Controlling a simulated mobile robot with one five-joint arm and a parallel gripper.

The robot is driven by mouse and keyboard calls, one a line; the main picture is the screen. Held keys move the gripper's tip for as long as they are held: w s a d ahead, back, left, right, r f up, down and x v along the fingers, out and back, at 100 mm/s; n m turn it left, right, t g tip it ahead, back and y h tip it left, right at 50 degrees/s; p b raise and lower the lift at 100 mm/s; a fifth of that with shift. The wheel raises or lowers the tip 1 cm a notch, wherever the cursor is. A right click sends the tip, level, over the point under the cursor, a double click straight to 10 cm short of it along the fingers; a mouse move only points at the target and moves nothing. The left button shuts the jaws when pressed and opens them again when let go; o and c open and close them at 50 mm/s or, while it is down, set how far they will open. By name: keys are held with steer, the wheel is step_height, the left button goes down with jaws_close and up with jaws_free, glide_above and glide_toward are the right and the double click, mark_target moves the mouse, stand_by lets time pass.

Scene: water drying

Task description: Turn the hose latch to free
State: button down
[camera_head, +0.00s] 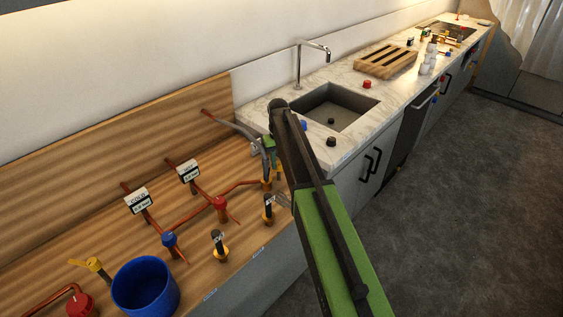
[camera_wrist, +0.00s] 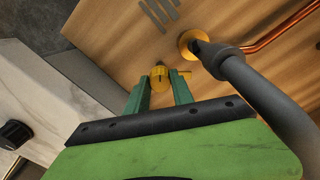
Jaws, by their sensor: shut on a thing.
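My gripper (camera_wrist: 160,84) has its two green fingers on either side of a small yellow knob-like piece (camera_wrist: 158,75), which I take to be the hose latch; a short yellow lever sticks out to its right. Its exact turn position is hard to read. A grey hose (camera_wrist: 257,92) runs down on the right to a round yellow fitting on the wooden board. In the head view my gripper (camera_head: 269,150) is at the right end of the wooden board, near the grey hose (camera_head: 236,127). The latch there is mostly hidden by my arm.
Copper pipes with a blue valve (camera_head: 169,239) and a red valve (camera_head: 219,202) lie left of my gripper. A blue bucket (camera_head: 145,288) stands at front left. The marble counter (camera_head: 300,95) with a sink is behind. Open floor (camera_head: 460,180) lies right.

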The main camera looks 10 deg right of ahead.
steer(key=m, duration=0.4)
steer(key=shift+w+m, duration=0.15)
steer(key=shift+m, duration=2.65)
steer(key=c, duration=1.1)
jaws_free()
